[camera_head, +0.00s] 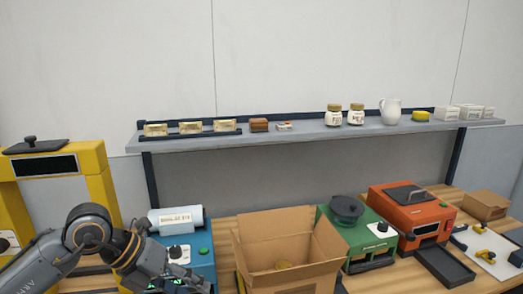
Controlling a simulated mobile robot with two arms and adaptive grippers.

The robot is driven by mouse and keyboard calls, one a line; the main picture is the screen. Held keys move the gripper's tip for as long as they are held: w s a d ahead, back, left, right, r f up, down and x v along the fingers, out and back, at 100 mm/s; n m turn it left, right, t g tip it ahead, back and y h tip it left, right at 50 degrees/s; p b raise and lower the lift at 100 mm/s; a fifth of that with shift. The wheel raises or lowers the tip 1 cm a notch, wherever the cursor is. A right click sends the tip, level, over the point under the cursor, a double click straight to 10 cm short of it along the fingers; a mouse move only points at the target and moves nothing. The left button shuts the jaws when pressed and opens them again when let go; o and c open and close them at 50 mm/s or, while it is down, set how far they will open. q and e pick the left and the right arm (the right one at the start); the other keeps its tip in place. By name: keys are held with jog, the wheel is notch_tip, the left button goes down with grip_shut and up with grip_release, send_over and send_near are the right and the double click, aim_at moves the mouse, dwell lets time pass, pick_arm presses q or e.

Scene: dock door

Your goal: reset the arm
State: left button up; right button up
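My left arm comes in from the lower left of the head view, bent at a dark grey joint. Its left gripper (178,284) is at the bottom edge, in front of the blue machine (202,262). The fingers are mostly cut off by the frame, so I cannot tell whether they are open or shut. My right arm and gripper are not in view.
An open cardboard box (290,284) stands right of the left gripper. A green machine (357,262), an orange machine (412,214) and a dark tray (444,266) are further right. A yellow machine (100,172) stands left. A shelf (300,133) with jars runs above the bench.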

pick_arm(q)
jog(key=s+d+r+n+t+h, duration=0.15)
jog(key=s+d+r+h, duration=0.25)
jog(key=d+r+h, duration=0.75)
notch_tip(320, 180, up, 3)
jog(key=w+a+n+t, duration=0.2)
jog(key=w+n+t, duration=0.1)
jog(key=n+t, duration=0.7)
jog(key=w+a+f+n+t+y, duration=0.3)
jog(key=a+f+n+t+y, duration=0.35)
jog(key=n+y, duration=0.5)
jog(key=s+a+f+n+g+y, duration=0.1)
jog(key=a+f+n+g+y, duration=0.3)
jog(key=f, duration=0.4)
jog(key=s+a+f+n+g+y, duration=0.1)
jog(key=s+a+f+n+y, duration=0.1)
jog(key=a+f+n+y, duration=0.35)
jog(key=s+f+n+g+h, duration=0.3)
jog(key=s+f+g, duration=0.9)
jog(key=s+f, duration=0.8)
notch_tip(320, 180, down, 26)
jog(key=s+g, duration=0.1)
jog(key=s, duration=0.2)
jog(key=s+a+f+g+b, duration=0.1)
jog(key=s+a+f, duration=0.1)
jog(key=s+f, duration=1.5)
jog(key=shift+a+f+m+g+b, duration=0.25)
jog(key=shift+m+g+b, duration=0.1)
jog(key=shift+m, duration=0.1)
